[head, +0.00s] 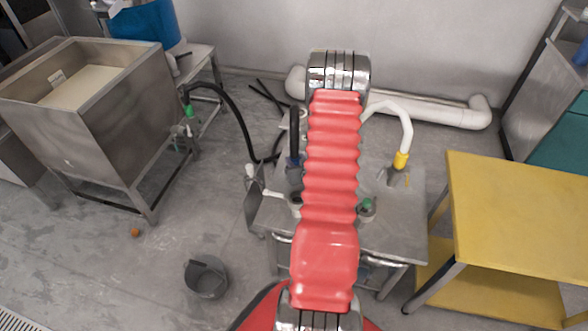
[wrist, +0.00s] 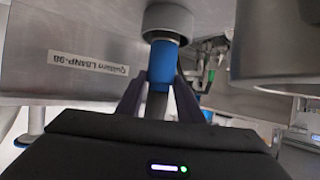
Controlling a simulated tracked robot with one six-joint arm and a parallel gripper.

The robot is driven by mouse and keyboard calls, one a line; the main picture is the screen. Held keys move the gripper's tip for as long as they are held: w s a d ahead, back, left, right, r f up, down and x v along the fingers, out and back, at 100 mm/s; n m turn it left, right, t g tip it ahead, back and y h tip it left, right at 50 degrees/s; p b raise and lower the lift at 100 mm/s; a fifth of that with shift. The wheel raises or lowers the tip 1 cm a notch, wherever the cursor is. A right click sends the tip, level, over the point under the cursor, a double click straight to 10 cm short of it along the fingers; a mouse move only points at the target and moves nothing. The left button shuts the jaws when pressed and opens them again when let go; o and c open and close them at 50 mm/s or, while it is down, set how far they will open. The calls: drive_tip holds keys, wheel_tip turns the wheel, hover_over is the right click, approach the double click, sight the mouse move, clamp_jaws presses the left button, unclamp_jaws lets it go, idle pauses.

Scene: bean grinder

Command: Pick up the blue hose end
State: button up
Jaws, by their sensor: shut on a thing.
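The blue hose end (wrist: 163,62) is upright between the two dark fingers of my gripper (wrist: 160,80) in the wrist view. The fingers are shut on it. A grey round collar (wrist: 167,20) adjoins its upper end, and a grey stem shows behind it. In the head view a dark blue piece (head: 294,170) shows on a dark hose just left of my red arm, over the metal table. My gripper is hidden behind my arm in that view.
A metal table (head: 395,228) stands under my arm. A white hose with a yellow end (head: 401,160) curves at its right. A yellow table (head: 515,210) stands right; a dark bucket (head: 206,277) is on the floor.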

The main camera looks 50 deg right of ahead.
clamp_jaws()
drive_tip(key=shift+r, duration=0.1)
idle(0.3)
drive_tip(key=shift+r, duration=4.95)
